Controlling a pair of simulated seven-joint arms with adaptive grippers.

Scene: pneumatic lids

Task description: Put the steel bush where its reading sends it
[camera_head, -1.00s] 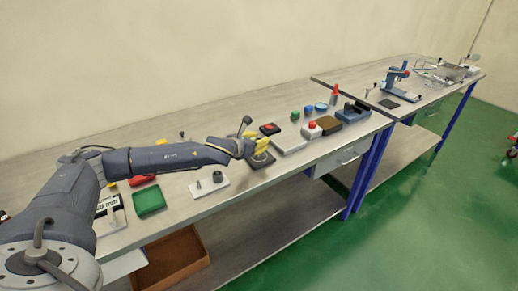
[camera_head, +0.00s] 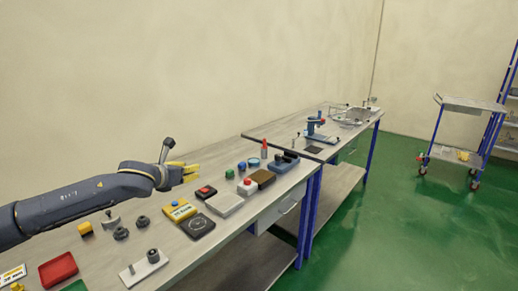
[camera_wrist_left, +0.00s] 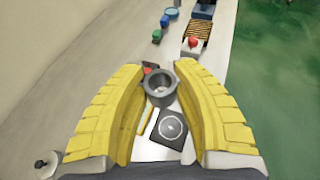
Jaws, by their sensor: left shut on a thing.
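My left gripper (camera_head: 190,172) has yellow fingers and hovers above the bench, behind the dark square plate with a ring mark (camera_head: 198,225). In the left wrist view, the grey steel bush (camera_wrist_left: 160,88) is a hollow cylinder held between the yellow fingers, its bore facing the camera. The bush cannot be made out in the head view. A yellow gauge (camera_head: 180,210) with a pale display stands just behind the dark plate; its reading is too small to tell. My right gripper is not in view.
A red tray (camera_head: 58,268) and a green tray (camera_head: 75,287) lie at the lower left. A white block (camera_head: 145,268) carries a post and a dark ring. A red-button box (camera_head: 247,187) and a grey plate (camera_head: 224,204) stand to the right. A cart (camera_head: 465,135) stands far right.

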